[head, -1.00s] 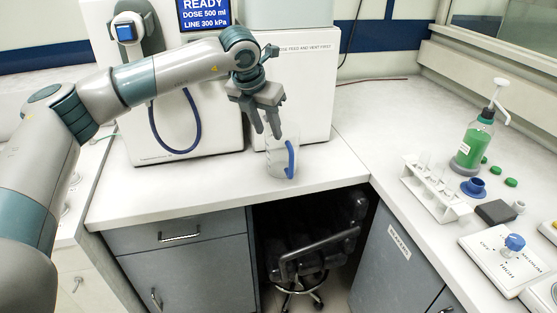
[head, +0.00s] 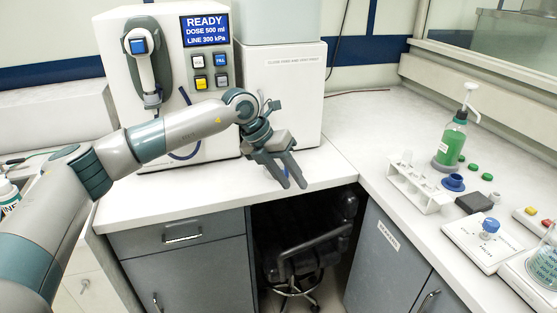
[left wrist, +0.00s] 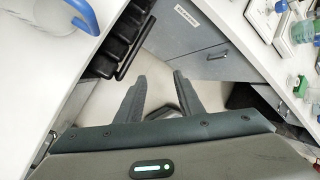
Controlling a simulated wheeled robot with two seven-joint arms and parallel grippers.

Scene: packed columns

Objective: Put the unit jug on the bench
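A clear jug with a blue handle (left wrist: 88,16) shows at the top left of the left wrist view. It is on the white bench (left wrist: 35,75), cut off by the picture's edge. I cannot pick it out in the head view, where my gripper and wrist cover part of the bench front. My left gripper (head: 294,186) is open and empty at the bench's front edge (head: 190,205), in front of the white cabinet. In the left wrist view its fingers (left wrist: 159,78) are apart, pointing past the edge, beside the jug. My right gripper is out of view.
The dispenser (head: 130,70) reads READY, with a blue hose below. A dark chair (head: 300,240) stands in the knee gap. The right bench holds a tube rack (head: 420,190), green pump bottle (head: 450,143), dark block (head: 474,203), hotplate (head: 480,245) and a clear vessel (head: 545,268).

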